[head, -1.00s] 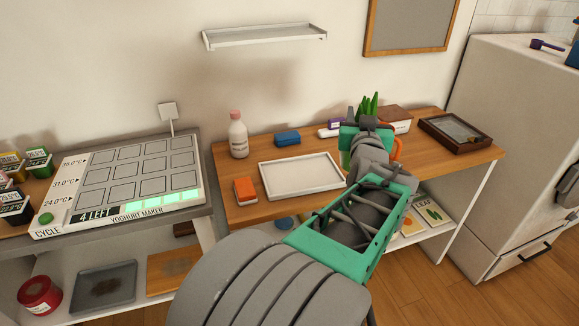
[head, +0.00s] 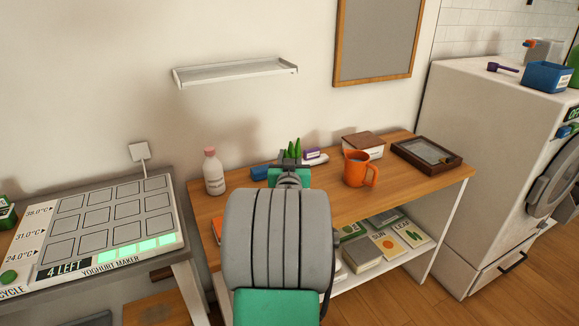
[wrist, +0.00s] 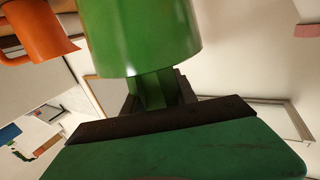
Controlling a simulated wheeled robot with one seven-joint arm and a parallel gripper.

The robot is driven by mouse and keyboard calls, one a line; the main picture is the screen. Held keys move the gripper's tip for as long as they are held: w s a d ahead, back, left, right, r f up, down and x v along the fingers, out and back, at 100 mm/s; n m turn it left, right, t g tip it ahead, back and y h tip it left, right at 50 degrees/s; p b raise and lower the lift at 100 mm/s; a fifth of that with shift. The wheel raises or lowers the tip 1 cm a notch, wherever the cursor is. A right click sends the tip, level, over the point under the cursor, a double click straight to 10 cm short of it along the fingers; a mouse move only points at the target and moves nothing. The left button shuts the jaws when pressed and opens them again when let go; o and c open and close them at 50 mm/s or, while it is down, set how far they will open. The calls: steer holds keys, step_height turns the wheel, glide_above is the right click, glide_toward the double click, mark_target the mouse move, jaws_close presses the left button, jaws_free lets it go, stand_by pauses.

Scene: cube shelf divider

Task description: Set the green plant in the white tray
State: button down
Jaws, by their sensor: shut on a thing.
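The green plant (head: 292,150) shows as pointed leaves just above my gripper (head: 289,177) in the head view, over the wooden table. In the wrist view a large green rounded body (wrist: 140,35), seemingly part of the plant, sits at the jaws of my gripper (wrist: 152,92), which are shut on it. A pale framed shape at the right of the wrist view could be the tray or the wall shelf; I cannot tell which.
An orange mug (head: 358,168) stands to the right of my gripper. A white bottle (head: 214,172) and a blue block (head: 260,172) stand to its left and behind. A dark framed box (head: 426,155) lies at the table's right end. A wall shelf (head: 235,72) hangs above.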

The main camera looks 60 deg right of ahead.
steer(key=shift+f, duration=1.5)
steer(key=shift+f+b, duration=0.2)
steer(key=shift+b, duration=0.1)
steer(key=c, duration=1)
jaws_free()
steer(key=shift+o, duration=0.2)
steer(key=shift+a+r+p, duration=0.15)
steer(key=shift+p, duration=0.15)
steer(key=v, duration=1.1)
steer(key=shift+s+a, duration=0.3)
